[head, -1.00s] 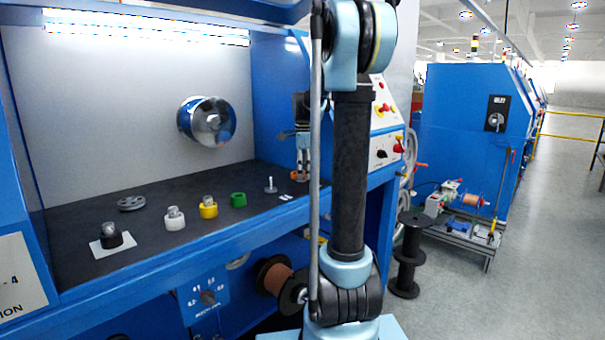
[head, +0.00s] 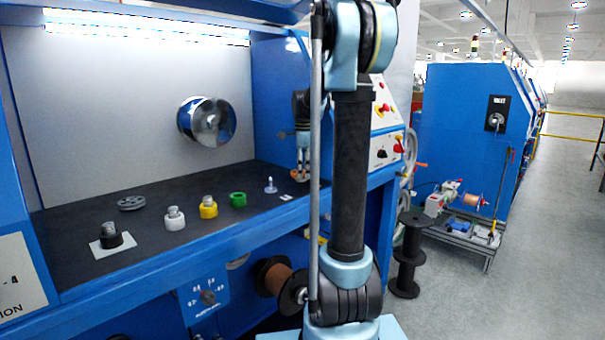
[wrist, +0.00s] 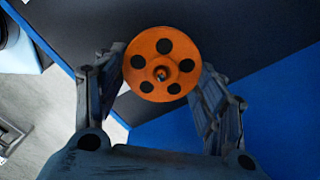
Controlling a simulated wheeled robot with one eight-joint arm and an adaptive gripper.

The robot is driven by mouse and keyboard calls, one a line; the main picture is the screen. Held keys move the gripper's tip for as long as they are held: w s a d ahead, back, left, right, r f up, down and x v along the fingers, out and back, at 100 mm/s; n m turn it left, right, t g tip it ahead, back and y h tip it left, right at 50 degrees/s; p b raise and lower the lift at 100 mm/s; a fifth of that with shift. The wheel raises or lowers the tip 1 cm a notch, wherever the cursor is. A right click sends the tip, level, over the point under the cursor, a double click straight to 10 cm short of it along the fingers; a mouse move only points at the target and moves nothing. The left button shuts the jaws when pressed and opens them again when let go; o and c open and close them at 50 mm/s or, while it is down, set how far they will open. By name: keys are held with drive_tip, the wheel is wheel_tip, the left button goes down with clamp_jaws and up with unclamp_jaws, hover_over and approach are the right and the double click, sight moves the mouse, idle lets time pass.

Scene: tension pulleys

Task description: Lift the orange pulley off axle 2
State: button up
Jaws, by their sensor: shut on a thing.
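The orange pulley (wrist: 146,50) is a round disc with several dark holes and a small grey tip showing at its hub. In the wrist view it sits between the fingertips of my gripper (wrist: 161,78), which is shut on its rim. In the head view, my gripper (head: 303,172) points down at the right end of the dark bench, with a bit of the orange pulley (head: 296,175) showing at its tips. The axle under the pulley is hidden, so I cannot tell how far the pulley sits along it.
A bare upright peg (head: 270,186) stands just left of my gripper. Further left are a green part (head: 238,199), yellow part (head: 208,208), white part (head: 174,219) and black part (head: 110,238). A grey wheel (head: 131,203) lies behind. A blue wall stands close behind the gripper.

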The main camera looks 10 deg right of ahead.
drive_tip(key=shift+r, duration=1.65)
idle(0.7)
drive_tip(key=shift+r, duration=1.05)
drive_tip(key=shift+r, duration=2)
